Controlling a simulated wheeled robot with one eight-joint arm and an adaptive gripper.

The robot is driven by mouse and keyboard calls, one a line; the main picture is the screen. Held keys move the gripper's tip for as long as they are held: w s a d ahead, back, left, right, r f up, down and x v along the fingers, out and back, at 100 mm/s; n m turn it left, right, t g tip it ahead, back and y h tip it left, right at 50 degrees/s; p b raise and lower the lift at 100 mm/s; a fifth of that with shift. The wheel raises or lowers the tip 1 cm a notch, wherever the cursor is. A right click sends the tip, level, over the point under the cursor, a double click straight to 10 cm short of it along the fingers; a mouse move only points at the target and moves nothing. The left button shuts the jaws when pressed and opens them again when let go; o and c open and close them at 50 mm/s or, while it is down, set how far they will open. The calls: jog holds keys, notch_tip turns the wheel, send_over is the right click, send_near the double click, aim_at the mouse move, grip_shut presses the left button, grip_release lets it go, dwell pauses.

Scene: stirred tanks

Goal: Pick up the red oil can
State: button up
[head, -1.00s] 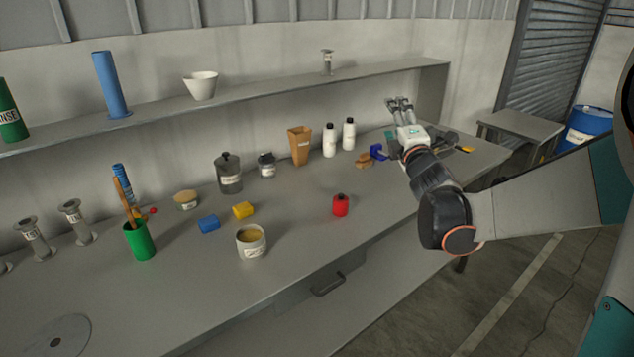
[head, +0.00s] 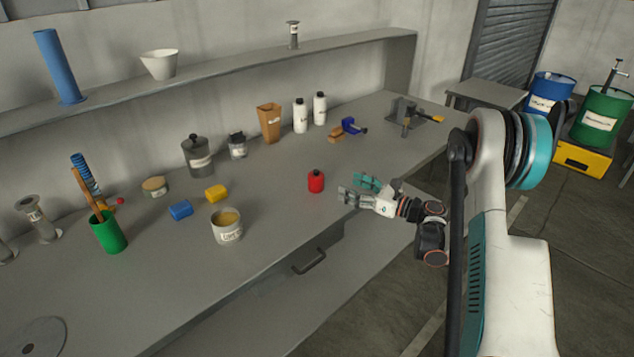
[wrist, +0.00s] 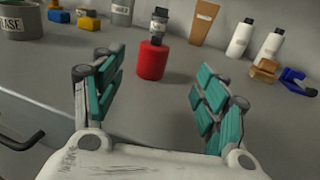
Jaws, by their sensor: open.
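The red oil can (head: 316,182) is a small red cylinder with a dark cap. It stands upright on the grey workbench (head: 270,215) near its front edge. My gripper (head: 358,188) is just to the right of the can in the head view, low over the bench, with its fingers pointing left towards it. In the wrist view the can (wrist: 152,60) stands ahead, between the lines of the two spread teal-padded fingers and beyond their tips. My gripper (wrist: 157,78) is open and empty, and apart from the can.
A labelled tin (head: 227,228), a yellow block (head: 216,193) and a blue block (head: 180,209) lie left of the can. Behind stand a brown container (head: 269,123) and white bottles (head: 300,116). The bench around the can is clear. A drawer handle (head: 309,261) juts from the front.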

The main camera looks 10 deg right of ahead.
aim_at(323, 179)
jog(key=shift+a+f, duration=0.15)
jog(key=shift+f, duration=0.25)
jog(key=b+x, duration=0.2)
jog(key=x, duration=0.6)
jog(key=shift+w+a+f, duration=0.1)
jog(key=shift+a, duration=0.1)
jog(key=x, duration=0.1)
jog(key=b+x, duration=0.2)
jog(key=x, duration=0.1)
jog(key=shift+a+f, duration=0.2)
jog(key=shift+f, duration=0.15)
jog(key=shift+w+a+r, duration=0.1)
jog(key=shift+w+a, duration=0.15)
jog(key=shift+a, duration=0.05)
jog(key=c, duration=1.2)
